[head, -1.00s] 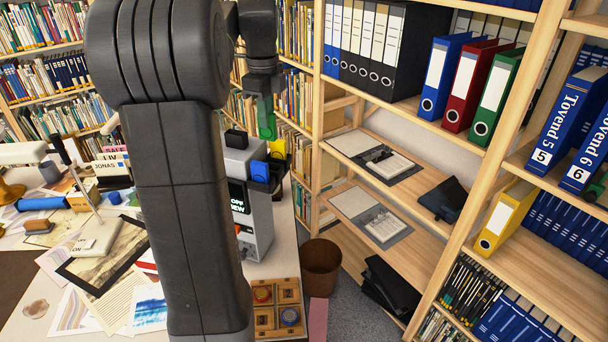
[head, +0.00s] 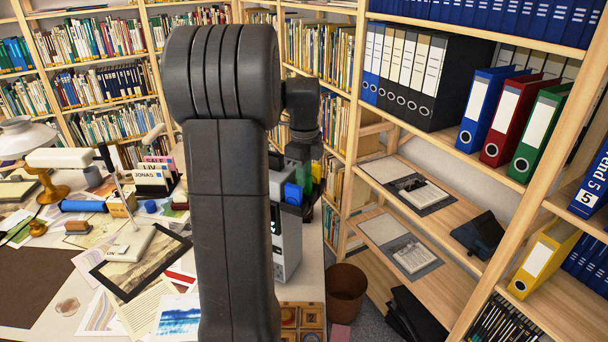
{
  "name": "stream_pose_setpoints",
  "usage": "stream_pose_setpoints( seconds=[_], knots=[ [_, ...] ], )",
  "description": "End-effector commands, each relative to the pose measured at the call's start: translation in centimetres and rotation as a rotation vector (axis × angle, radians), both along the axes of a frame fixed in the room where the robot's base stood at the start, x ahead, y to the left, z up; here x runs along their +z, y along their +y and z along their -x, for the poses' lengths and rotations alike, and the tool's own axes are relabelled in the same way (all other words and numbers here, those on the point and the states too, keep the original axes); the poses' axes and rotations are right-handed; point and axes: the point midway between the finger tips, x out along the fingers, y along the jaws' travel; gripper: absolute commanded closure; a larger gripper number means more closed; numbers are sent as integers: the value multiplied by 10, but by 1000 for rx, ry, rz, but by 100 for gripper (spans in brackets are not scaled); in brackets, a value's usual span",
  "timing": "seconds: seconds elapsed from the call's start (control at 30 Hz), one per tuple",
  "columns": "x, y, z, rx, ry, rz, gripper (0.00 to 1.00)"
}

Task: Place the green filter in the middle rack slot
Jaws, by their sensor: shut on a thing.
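My gripper (head: 302,150) points down above the rack end of a grey box-shaped device on the desk, partly behind my own arm. It is shut on the green filter (head: 301,172), of which only a small part shows below the fingers. The blue filter (head: 293,194) stands in front of it at the rack, and the yellow filter (head: 316,171) shows just behind it to the right. The green filter is low between these two, in line with the middle slot. The slot itself is hidden, so I cannot tell how deep the filter sits.
The grey device (head: 288,240) stands at the desk's right edge, with a wooden tray (head: 302,318) in front. A brown bin (head: 346,290) is on the floor. A framed print (head: 140,262) and papers cover the desk at left. Shelves with binders (head: 415,75) rise at right.

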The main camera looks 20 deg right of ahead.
Motion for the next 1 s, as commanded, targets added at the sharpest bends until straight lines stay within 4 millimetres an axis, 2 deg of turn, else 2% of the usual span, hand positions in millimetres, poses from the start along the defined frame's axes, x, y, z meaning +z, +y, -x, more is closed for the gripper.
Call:
stream_pose_setpoints(
  seconds=[0.1,0.13,0.2,0.23,0.47,0.63,0.77,1.0],
  knots=[
    [-4,0,0,0,1,-1,100],
    [-3,0,0,0,0,0,80],
    [-3,0,0,0,0,0,66],
    [-3,0,0,0,0,0,64],
    [-2,0,0,0,0,0,64],
    [8,0,-1,0,-3,2,64],
    [31,0,-1,0,-6,2,64],
    [84,0,-1,0,-4,2,64]
  ],
)
